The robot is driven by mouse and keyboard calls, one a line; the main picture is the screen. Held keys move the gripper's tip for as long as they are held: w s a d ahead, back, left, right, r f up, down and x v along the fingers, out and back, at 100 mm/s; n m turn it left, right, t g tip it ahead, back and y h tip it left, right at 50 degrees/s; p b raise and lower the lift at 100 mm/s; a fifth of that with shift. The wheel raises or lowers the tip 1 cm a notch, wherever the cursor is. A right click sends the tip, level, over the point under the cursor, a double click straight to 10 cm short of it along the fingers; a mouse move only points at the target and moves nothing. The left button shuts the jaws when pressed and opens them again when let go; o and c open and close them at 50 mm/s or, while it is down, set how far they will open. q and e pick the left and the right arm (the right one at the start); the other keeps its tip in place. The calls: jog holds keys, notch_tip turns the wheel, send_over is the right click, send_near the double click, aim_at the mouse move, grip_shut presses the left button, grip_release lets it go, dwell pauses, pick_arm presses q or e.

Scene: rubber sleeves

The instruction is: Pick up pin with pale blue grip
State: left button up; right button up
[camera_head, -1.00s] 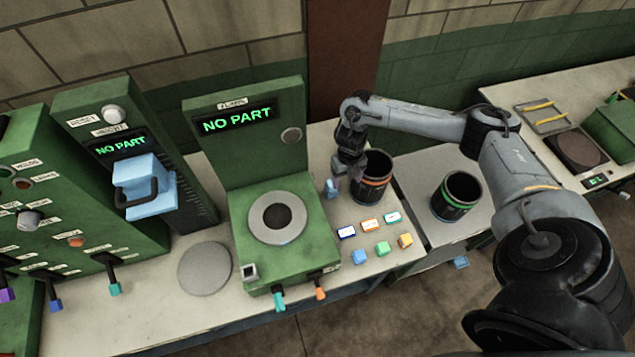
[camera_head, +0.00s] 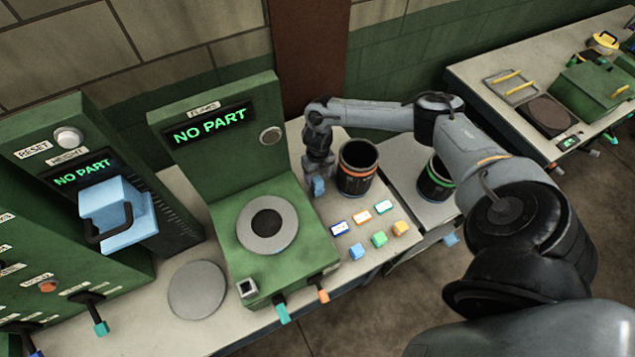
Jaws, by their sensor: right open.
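A small pale blue piece (camera_head: 318,186), which looks like the pin's grip, stands on the pale bench between the green gauge with the round plate and the orange-banded cup. The rest of the pin is too small or hidden to make out. My right gripper (camera_head: 319,173) is open, pointing down right at the pale blue piece. Its fingers overlap the top of the piece in the picture, and I cannot tell whether they touch it. My left gripper is not in view.
The orange-banded cup (camera_head: 357,168) stands close to the right of my gripper. The green gauge (camera_head: 230,215) is on its left, reading NO PART. Several small coloured blocks and labels lie in front. A green-banded cup (camera_head: 435,182) is partly behind my arm.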

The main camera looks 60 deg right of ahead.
aim_at(318, 180)
jog(key=shift+a+f, duration=0.1)
jog(key=shift+f, duration=1.9)
jog(key=c, duration=1.1)
jog(key=shift+o, duration=0.2)
jog(key=shift+r, duration=0.15)
jog(key=shift+r, duration=0.55)
jog(key=r, duration=0.3)
jog(key=shift+s, duration=0.25)
jog(key=s+a+r+b, duration=0.1)
jog(key=s+a+r, duration=0.3)
jog(key=s, duration=0.6)
jog(key=shift+s+a+r, duration=0.15)
jog(key=shift+r, duration=1.15)
